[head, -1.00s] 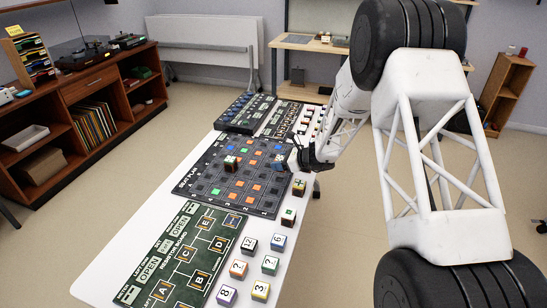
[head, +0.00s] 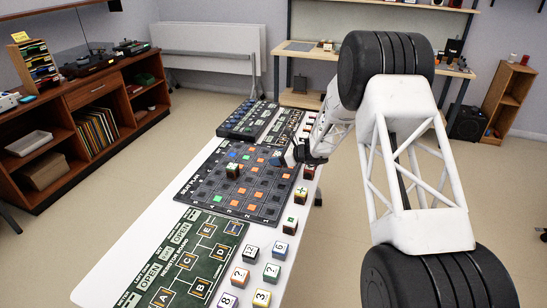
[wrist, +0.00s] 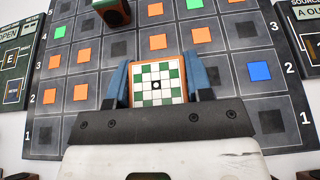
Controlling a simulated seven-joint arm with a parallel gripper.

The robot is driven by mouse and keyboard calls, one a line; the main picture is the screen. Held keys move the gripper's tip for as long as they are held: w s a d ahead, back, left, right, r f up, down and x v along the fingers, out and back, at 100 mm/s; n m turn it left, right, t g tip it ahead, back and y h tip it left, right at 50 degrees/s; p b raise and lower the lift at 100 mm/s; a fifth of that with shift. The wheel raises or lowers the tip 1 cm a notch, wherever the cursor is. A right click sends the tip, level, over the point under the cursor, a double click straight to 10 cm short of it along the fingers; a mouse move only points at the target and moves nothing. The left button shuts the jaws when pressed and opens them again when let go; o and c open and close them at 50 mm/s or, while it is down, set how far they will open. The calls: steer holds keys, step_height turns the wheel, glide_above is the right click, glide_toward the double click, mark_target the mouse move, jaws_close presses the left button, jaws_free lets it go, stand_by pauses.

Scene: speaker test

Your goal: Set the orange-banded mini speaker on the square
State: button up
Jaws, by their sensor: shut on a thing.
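My gripper (wrist: 158,84) is shut on a small block, the mini speaker (wrist: 157,83), which has an orange rim and a green-and-white checkered face. The blue fingers press its left and right sides in the wrist view. In the head view my gripper (head: 286,158) is over the right edge of the dark beat-map board (head: 201,187), and the held block is mostly hidden. The board carries a grid of dark, orange, green and blue squares. Whether the block touches the board I cannot tell. Which square the task means is not clear from the frames.
Another dark block (head: 232,170) stands on the board; it shows at the top of the wrist view (wrist: 112,12). A green resistor board (head: 190,260) lies nearer, with several numbered cubes (head: 250,249) to its right. A black panel (head: 245,120) lies at the far end.

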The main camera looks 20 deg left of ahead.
steer(key=shift+w+a+f, duration=0.1)
steer(key=shift+w+a, duration=0.45)
steer(key=shift+w, duration=0.5)
steer(key=shift+w+a+f, duration=0.15)
steer(key=shift+w+a, duration=0.4)
steer(key=shift+w, duration=0.5)
steer(key=shift+w+a+f, duration=0.1)
steer(key=shift+w+a, duration=0.45)
steer(key=shift+w, duration=0.5)
steer(key=shift+f, duration=0.1)
steer(key=shift+f, duration=1.65)
steer(key=shift+f, duration=0.15)
steer(key=o, duration=1)
steer(key=shift+c, duration=0.2)
steer(key=v, duration=1.2)
